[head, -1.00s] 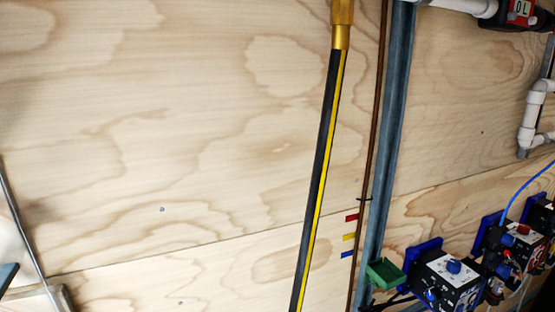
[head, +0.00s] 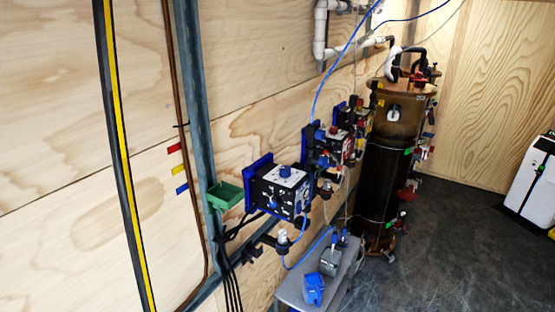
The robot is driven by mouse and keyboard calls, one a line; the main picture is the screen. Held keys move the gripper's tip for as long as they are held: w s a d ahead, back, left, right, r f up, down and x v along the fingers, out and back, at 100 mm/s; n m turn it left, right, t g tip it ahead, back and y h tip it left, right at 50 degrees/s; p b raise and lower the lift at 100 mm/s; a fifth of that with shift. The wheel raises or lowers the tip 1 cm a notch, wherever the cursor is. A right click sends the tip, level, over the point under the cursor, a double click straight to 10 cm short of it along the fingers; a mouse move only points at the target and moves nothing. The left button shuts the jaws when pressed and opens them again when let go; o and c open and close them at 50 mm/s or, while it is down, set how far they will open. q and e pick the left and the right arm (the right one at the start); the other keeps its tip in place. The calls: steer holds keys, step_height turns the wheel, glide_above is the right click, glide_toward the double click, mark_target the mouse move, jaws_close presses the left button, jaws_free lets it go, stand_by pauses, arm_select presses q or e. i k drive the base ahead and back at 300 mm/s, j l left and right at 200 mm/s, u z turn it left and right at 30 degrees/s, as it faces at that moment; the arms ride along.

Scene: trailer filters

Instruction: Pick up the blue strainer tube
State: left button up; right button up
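I cannot pick out a blue strainer tube with certainty. A blue block-like object (head: 313,290) sits on a low grey bench (head: 291,288), beside a grey unit (head: 330,262) with a blue top. Thin blue hoses run near the wall-mounted control boxes; one blue hose (head: 325,90) rises toward the white pipes. Neither of my grippers is in view.
Control boxes (head: 280,190) stick out from the plywood wall, with a green tray (head: 225,195) beside them. A tall brown tank (head: 393,165) stands behind the bench. A white cabinet (head: 535,185) is at far right. Dark floor (head: 460,250) between is clear.

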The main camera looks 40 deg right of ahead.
mark_target(334, 237)
steer(key=z, duration=1.6)
